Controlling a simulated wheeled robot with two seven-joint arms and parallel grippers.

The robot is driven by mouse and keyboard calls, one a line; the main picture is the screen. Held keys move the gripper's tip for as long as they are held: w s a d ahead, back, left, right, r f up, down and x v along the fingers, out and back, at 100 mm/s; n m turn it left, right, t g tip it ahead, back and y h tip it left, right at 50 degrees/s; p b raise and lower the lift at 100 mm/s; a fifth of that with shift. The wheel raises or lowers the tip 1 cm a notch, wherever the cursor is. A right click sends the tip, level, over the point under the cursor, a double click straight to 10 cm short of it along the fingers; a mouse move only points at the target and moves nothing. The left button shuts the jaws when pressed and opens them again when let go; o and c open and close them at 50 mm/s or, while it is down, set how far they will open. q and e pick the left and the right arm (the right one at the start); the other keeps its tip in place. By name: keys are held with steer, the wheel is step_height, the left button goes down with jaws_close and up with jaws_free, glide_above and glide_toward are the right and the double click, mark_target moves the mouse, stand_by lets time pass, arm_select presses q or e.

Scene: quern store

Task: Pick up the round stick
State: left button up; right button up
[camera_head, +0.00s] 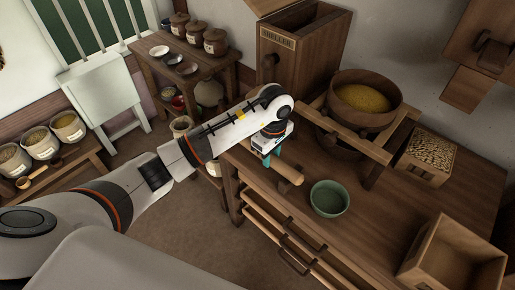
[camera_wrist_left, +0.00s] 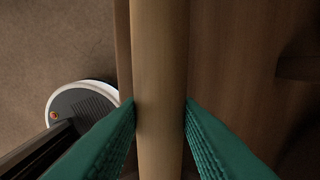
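The round stick (camera_head: 288,172) is a plain light-brown wooden rod at the near left edge of the wooden worktop (camera_head: 385,215). My left gripper (camera_head: 274,163) reaches down over it from above. In the left wrist view the stick (camera_wrist_left: 158,90) runs straight up the middle between the two teal fingers (camera_wrist_left: 160,125). Both fingers meet its sides with no gap seen, so the gripper looks shut on it. I cannot tell whether the stick touches the worktop. My right gripper is not in view.
A green bowl (camera_head: 329,198) stands close to the right of the stick. A wooden frame (camera_head: 345,133) with a round tub of yellow grain (camera_head: 362,97) is behind. A box of pale pieces (camera_head: 431,154) and an open wooden box (camera_head: 455,262) are further right. Drawers (camera_head: 290,240) front the worktop.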

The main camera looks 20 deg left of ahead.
arm_select(q)
steer(key=c, duration=0.5)
step_height(320, 180, up, 9)
steer(key=shift+f, duration=0.1)
steer(key=shift+c, duration=0.2)
steer(key=shift+r+b, duration=0.3)
steer(key=shift+r, duration=0.35)
